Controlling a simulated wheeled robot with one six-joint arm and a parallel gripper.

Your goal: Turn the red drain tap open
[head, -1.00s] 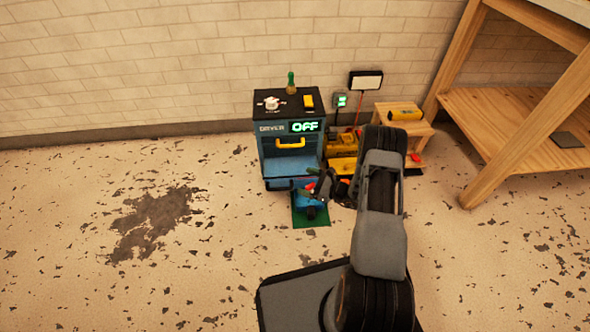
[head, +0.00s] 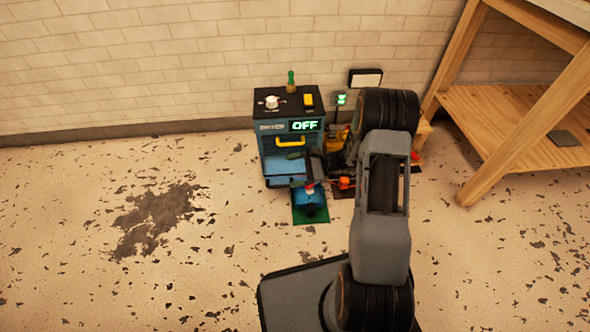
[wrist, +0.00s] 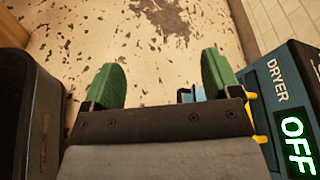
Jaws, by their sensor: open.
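A small red part (head: 310,188) shows on top of a blue container (head: 310,201) at the foot of the blue dryer (head: 270,170); I cannot tell for sure that this is the drain tap. The container stands on a green mat (head: 300,220). My gripper (head: 291,168) reaches leftward across the dryer's lower front, its jaws just above and left of the red part. In the wrist view its green fingertips (wrist: 162,75) are wide apart, with nothing between them but floor. The tap does not show in the wrist view.
A wooden bench (head: 520,110) is at far right. Floor at left is clear.

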